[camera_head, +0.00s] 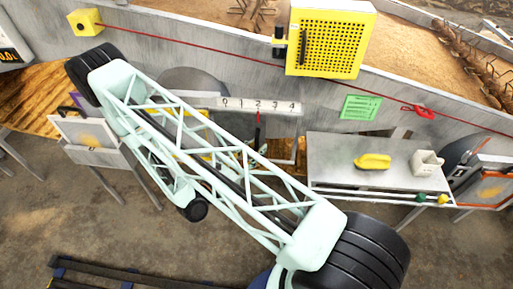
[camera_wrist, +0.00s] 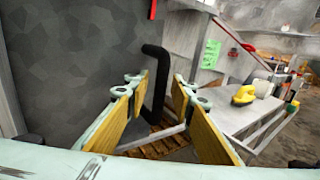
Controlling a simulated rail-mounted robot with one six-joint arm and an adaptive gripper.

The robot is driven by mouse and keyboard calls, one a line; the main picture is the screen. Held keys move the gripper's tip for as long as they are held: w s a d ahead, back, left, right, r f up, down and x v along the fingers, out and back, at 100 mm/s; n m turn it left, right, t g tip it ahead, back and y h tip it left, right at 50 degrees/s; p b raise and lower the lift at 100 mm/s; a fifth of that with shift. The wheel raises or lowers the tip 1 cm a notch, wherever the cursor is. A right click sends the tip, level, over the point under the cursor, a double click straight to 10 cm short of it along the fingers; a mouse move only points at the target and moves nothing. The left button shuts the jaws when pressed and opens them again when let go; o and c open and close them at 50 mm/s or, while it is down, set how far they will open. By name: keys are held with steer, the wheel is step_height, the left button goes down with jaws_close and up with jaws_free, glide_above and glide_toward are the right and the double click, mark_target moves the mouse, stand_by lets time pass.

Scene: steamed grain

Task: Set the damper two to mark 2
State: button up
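A white scale plate (camera_head: 266,105) marked 0 to 4 is on the grey wall in the head view. A thin red pointer (camera_head: 258,118) hangs below it, close under mark 2. A red piece (camera_wrist: 152,9) also shows at the top of the wrist view. A black bent handle (camera_wrist: 155,85) stands in front of the wall in the wrist view. My gripper (camera_wrist: 156,84) is open, its yellow-padded fingers on either side of the handle in the picture. I cannot tell whether they touch it. My arm hides most of the gripper in the head view.
A grey side table (camera_head: 330,165) at right holds a yellow object (camera_head: 372,161) and a white block-like object (camera_head: 427,163). A green card (camera_head: 360,107) and a yellow grille box (camera_head: 330,40) are on the wall. A red cord (camera_head: 200,46) runs along it.

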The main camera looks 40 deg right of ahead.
steer(key=shift+a, duration=0.15)
stand_by(0.3)
steer(key=v, duration=1.1)
steer(key=shift+a, duration=0.3)
steer(key=shift+s, duration=0.15)
stand_by(0.3)
steer(key=shift+r, duration=0.1)
stand_by(0.4)
